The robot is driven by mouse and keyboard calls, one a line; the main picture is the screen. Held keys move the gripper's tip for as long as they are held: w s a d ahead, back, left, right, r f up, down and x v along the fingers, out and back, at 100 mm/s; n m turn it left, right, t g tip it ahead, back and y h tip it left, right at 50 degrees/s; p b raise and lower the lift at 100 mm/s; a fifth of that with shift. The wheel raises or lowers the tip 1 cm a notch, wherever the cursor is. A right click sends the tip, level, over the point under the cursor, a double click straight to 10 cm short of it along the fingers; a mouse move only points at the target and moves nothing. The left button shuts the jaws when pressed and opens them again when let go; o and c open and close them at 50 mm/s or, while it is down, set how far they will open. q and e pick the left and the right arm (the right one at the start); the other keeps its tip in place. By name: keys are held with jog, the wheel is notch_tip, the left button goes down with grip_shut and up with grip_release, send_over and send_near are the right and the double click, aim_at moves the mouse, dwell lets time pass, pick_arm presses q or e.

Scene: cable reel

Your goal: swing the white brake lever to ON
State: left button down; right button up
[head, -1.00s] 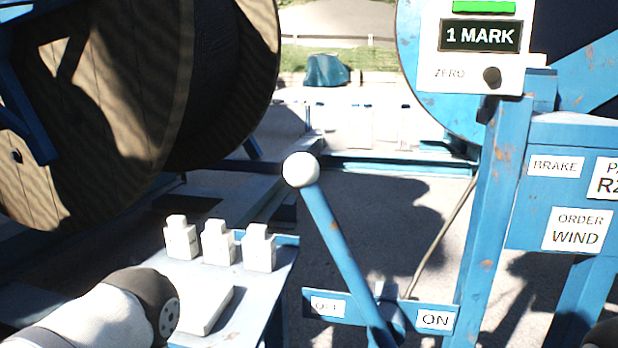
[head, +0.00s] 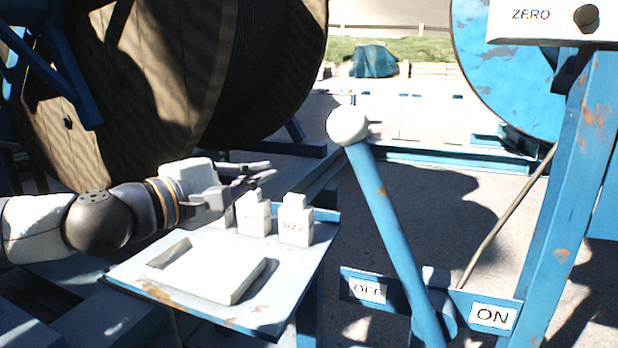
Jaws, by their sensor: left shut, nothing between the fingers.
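The brake lever is a blue bar (head: 388,215) with a white ball knob (head: 347,126) at its top. It leans up and to the left, toward the OFF side. Its foot is between the OFF label (head: 368,291) and the ON label (head: 492,316) on a blue plate. My left gripper (head: 262,171) is shut and empty, above the small white blocks on the shelf. It is left of and lower than the knob, apart from it. My right gripper is not in view.
A blue shelf (head: 130,270) carries an empty white tray (head: 205,268) and small white blocks, one marked R25 (head: 296,222). A large wooden reel (head: 150,80) stands behind at left. A blue post (head: 575,190) rises right of the lever. The space around the knob looks clear.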

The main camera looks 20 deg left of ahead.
pick_arm(q)
jog(key=a+r, duration=0.1)
jog(key=a+r+t, duration=0.1)
jog(key=r, duration=0.1)
jog(key=shift+s+a+r+n, duration=0.1)
jog(key=shift+r+n, duration=0.05)
jog(key=shift+n, duration=0.15)
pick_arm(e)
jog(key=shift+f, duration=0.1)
pick_arm(q)
jog(key=s+d+b+x, duration=0.1)
jog(key=d+x, duration=0.1)
jog(key=x, duration=1.1)
jog(key=shift+d+r, duration=0.2)
jog(key=shift+r, duration=0.1)
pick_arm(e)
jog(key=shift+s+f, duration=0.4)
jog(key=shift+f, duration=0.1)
